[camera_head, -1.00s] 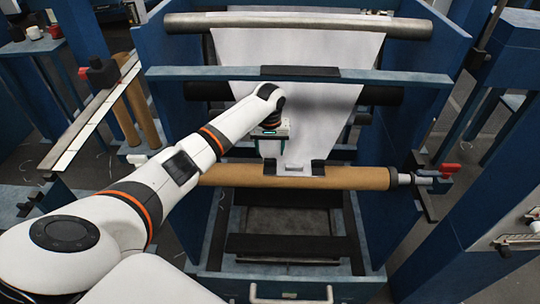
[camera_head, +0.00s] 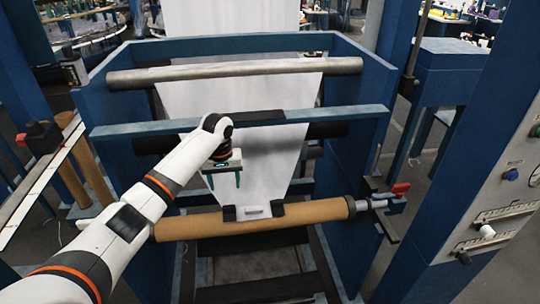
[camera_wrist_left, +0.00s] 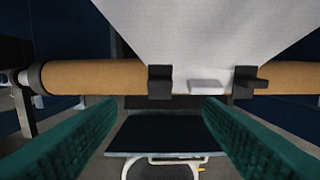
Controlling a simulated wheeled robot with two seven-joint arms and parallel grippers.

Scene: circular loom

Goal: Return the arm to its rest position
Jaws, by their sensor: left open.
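My left arm (camera_head: 150,200) reaches in from the lower left of the head view to the front of the loom. My left gripper (camera_head: 225,182) is open and empty, its two green fingers hanging in front of the white fabric. In the left wrist view the fingers (camera_wrist_left: 160,130) stand wide apart with nothing between them. The brown roll (camera_head: 285,214) lies beyond them, with the white fabric (camera_wrist_left: 205,35) coming down to it between two black clamps (camera_wrist_left: 160,82). A small white piece (camera_wrist_left: 206,87) sits between the clamps. My right gripper is not in view.
The blue loom frame (camera_head: 350,150) surrounds the work area, with a blue crossbar (camera_head: 345,115) behind my wrist. A red-handled latch (camera_head: 399,188) is at the roll's right end. A control panel (camera_head: 510,190) stands at the right. A white handle (camera_wrist_left: 165,160) is below the roll.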

